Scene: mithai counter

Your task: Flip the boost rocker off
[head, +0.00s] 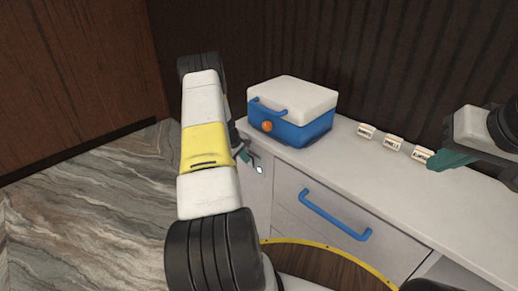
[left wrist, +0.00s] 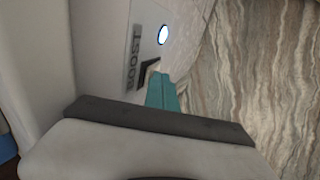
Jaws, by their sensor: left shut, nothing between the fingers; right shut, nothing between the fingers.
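The boost rocker (left wrist: 147,72) seems to be the small dark shape beside the BOOST label (left wrist: 132,60) on a pale panel in the left wrist view. My left gripper's teal fingers (left wrist: 161,94) are shut and empty, in front of the panel and close to the rocker, partly covering it. I cannot tell whether they touch it or which way it is tipped. A round light (left wrist: 163,34) glows white with a blue rim above it. In the head view my left gripper (head: 244,152) is at the counter's left front. My right gripper (head: 450,160) is shut and empty over the counter's right side.
A blue cooler box with a white lid (head: 293,95) stands on the pale counter (head: 325,165). Several small lettered blocks (head: 393,144) lie right of it. A drawer with a blue handle (head: 335,215) is in the counter front. Marble floor (head: 90,210) lies open at left.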

